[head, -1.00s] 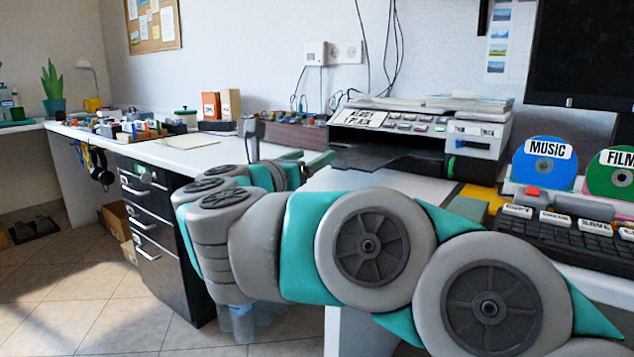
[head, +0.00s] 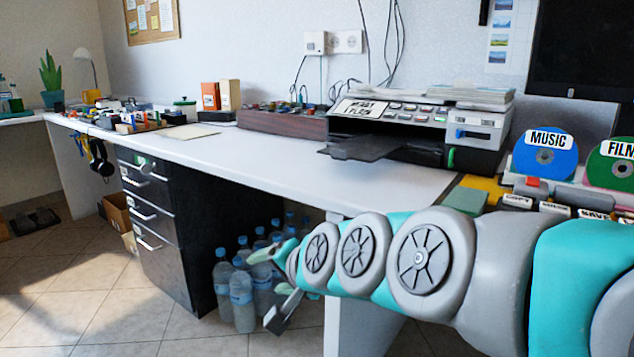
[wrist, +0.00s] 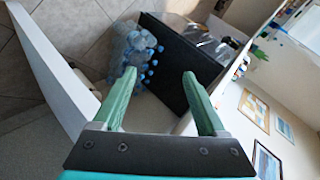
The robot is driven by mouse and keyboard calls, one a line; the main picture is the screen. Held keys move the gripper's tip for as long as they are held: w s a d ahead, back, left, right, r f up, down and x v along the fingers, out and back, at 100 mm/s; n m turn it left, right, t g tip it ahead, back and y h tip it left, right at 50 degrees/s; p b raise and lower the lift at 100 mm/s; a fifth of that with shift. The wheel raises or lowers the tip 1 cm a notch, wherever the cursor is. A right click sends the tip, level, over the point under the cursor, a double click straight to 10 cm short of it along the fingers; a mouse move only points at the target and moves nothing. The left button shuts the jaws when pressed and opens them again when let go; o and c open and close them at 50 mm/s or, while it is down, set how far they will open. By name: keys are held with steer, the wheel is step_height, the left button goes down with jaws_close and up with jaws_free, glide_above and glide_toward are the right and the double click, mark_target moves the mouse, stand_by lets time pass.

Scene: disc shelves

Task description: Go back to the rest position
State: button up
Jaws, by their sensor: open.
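My gripper (wrist: 158,74) is open and empty in the wrist view, with its two green fingers spread apart. In the head view my gripper (head: 266,286) is at the end of my arm, which reaches left in front of the desk (head: 300,167). It is lower than the desk top, in front of the water bottles (head: 242,300) on the floor. The bottles also show beyond the fingers in the wrist view (wrist: 130,50). Nothing is between the fingers. My arm hides part of the desk's right side and some bottles.
A black drawer cabinet (head: 150,225) stands left of the bottles under the desk. A printer (head: 425,132) with its tray out sits on the desk. A blue MUSIC disc (head: 545,160) and a green FILM disc (head: 612,172) stand at the right.

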steer(key=s+d+f+n+g+h, duration=0.2)
steer(key=s+d+f+g, duration=0.1)
steer(key=s+d+f, duration=0.5)
steer(key=s+d+f+n+g+h, duration=0.2)
steer(key=s+d+f+g+h, duration=0.15)
steer(key=s+d, duration=0.5)
steer(key=s+d+f+n+g+h, duration=0.1)
steer(key=s+d+f+g, duration=0.4)
steer(key=s, duration=0.6)
steer(key=s+p+v, duration=0.2)
steer(key=p+v, duration=0.9)
steer(key=p, duration=0.1)
steer(key=shift+s+d+r+t+p, duration=0.3)
steer(key=shift+d+r+t, duration=0.05)
steer(key=shift+r+t, duration=0.15)
